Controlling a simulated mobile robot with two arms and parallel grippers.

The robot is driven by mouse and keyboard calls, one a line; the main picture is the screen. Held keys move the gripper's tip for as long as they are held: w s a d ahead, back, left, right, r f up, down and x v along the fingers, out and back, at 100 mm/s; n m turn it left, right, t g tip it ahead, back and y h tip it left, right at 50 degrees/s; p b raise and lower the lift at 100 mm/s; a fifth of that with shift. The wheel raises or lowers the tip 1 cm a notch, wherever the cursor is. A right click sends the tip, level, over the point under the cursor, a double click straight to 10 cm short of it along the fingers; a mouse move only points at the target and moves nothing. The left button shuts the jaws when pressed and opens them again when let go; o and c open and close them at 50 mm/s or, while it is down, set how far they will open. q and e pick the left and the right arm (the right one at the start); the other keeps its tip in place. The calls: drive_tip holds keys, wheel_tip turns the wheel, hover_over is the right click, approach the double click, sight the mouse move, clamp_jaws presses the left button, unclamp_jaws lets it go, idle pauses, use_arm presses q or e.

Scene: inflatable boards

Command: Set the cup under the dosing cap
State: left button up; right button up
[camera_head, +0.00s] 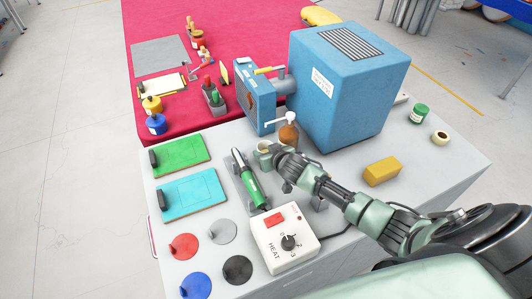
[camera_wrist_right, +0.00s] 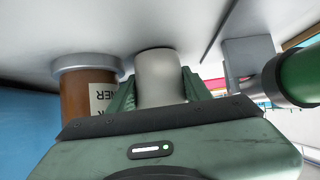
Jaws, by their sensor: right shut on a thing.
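The cup (camera_head: 264,148) is small and pale, and my right gripper (camera_head: 266,154) is shut on it. In the right wrist view the cup (camera_wrist_right: 160,78) sits between the two green fingers. A brown bottle (camera_head: 289,135) stands just behind the gripper; it shows beside the cup in the right wrist view (camera_wrist_right: 88,95), with part of a label. The white dosing cap (camera_head: 287,117) is on the bottle, its spout pointing left. In the head view the cup appears below the spout tip; their exact alignment is unclear. My left gripper is out of view.
A green welding tool (camera_head: 250,185) rests on a stand left of the gripper. A heat control box (camera_head: 284,240) is in front. A large blue machine (camera_head: 345,85) stands behind the bottle. A yellow block (camera_head: 382,171) lies right of my arm.

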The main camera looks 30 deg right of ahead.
drive_tip(key=shift+s+f, duration=0.1)
drive_tip(key=shift+f, duration=0.05)
drive_tip(key=o, duration=1.2)
drive_tip(key=shift+r, duration=0.3)
drive_tip(key=v, duration=1.1)
drive_tip(key=shift+s+r, duration=0.25)
drive_tip(key=shift+s, duration=0.1)
drive_tip(key=shift+r, duration=0.1)
